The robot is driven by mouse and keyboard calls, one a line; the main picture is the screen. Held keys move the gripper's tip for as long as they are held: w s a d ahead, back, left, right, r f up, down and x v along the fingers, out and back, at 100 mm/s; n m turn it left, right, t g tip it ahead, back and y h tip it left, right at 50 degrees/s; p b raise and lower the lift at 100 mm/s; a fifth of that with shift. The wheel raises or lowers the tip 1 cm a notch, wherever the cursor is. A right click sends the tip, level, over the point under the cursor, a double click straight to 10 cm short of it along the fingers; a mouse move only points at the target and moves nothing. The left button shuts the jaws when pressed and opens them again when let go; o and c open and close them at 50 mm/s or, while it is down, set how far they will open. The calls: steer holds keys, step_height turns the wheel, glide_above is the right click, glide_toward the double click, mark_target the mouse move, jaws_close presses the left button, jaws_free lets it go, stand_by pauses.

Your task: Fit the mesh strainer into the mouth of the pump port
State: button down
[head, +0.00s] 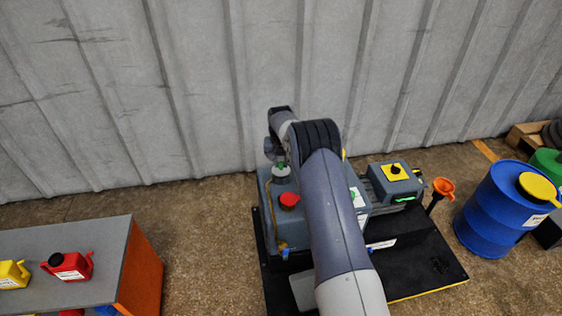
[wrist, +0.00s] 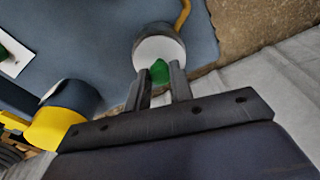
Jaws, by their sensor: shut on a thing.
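My gripper (wrist: 160,72) is shut on a small green piece (wrist: 159,73), which looks like the grip of the mesh strainer; no mesh is clear. Just beyond the fingertips is a round grey port (wrist: 160,46) with a pale top, which looks like the pump port. In the head view the green piece (head: 281,165) shows just above the pale top of the port (head: 281,173), on the back left of the grey pump body (head: 268,220). I cannot tell whether the strainer is inside the mouth or only over it. My arm hides part of the pump.
A red cap (head: 289,200) stands on the pump in front of the port. A ribbed wall (head: 200,90) rises close behind. A grey motor (head: 397,178), an orange funnel (head: 443,187) and a blue drum (head: 490,210) stand right. A bench (head: 115,240) with cans is left, with clear floor between.

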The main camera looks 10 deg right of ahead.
steer(key=shift+f, duration=0.2)
stand_by(0.5)
steer(key=c, duration=1.2)
jaws_free()
steer(key=shift+o, duration=0.2)
step_height(320, 180, up, 11)
steer(key=s+p, duration=0.1)
steer(key=p, duration=0.1)
steer(key=shift+s+a+f, duration=0.15)
steer(key=f, duration=0.3)
steer(key=w+f+b, duration=0.1)
steer(key=f, duration=0.3)
steer(key=f+b, duration=0.1)
steer(key=f, duration=0.2)
steer(key=shift+w+f, duration=0.15)
steer(key=shift+f, duration=0.25)
steer(key=shift+r, duration=0.25)
